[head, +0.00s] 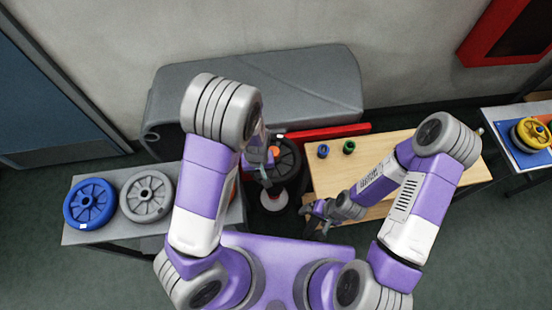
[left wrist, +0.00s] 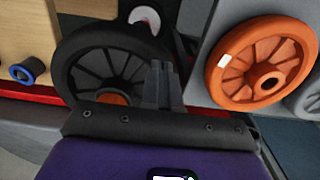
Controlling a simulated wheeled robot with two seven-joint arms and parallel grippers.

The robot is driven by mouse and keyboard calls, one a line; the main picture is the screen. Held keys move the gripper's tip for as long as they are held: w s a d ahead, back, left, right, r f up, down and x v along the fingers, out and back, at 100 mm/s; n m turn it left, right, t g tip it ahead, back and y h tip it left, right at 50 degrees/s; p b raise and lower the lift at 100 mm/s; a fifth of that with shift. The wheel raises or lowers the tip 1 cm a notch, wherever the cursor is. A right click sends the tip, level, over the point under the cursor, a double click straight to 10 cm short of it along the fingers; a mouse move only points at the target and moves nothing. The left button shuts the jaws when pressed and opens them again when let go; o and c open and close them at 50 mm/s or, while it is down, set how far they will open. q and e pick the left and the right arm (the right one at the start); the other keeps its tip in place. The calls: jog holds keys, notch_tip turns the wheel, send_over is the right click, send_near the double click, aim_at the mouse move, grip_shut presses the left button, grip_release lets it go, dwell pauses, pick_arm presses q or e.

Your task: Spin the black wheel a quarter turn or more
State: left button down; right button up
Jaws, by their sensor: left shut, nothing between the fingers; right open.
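The black wheel (head: 291,158), with spokes and an orange hub, stands between the grey bench and the wooden table in the head view. The same wheel fills the left middle of the left wrist view (left wrist: 98,37); its lower part is hidden by my gripper body. My left gripper (head: 264,183) is shut and empty beside the wheel. In the left wrist view its fingertips (left wrist: 161,66) overlap the wheel's right rim; I cannot tell whether they touch it. My right gripper (head: 318,219) is open and empty near the wooden table's front edge.
A blue wheel (head: 90,203) and a grey wheel (head: 146,195) lie on the grey bench (head: 105,236). An orange wheel (left wrist: 236,82) shows in the left wrist view. Small blue (head: 323,151) and green (head: 349,147) rings sit on the wooden table (head: 378,146). A grey tank (head: 300,85) stands behind.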

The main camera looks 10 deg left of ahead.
aim_at(279, 180)
pick_arm(q)
jog(key=shift+f+b, duration=0.5)
jog(key=shift+f, duration=0.1)
jog(key=shift+d, duration=0.1)
jog(key=shift+s+d+r+p, duration=0.1)
jog(key=shift+s+d+p, duration=0.1)
jog(key=shift+d, duration=0.3)
jog(key=shift+s+d+p, duration=0.1)
jog(key=shift+d+p, duration=0.1)
jog(key=shift+d, duration=0.3)
jog(key=shift+d, duration=1.1)
jog(key=shift+w+d+f, duration=0.15)
jog(key=shift+d+f, duration=0.05)
jog(key=shift+d, duration=0.85)
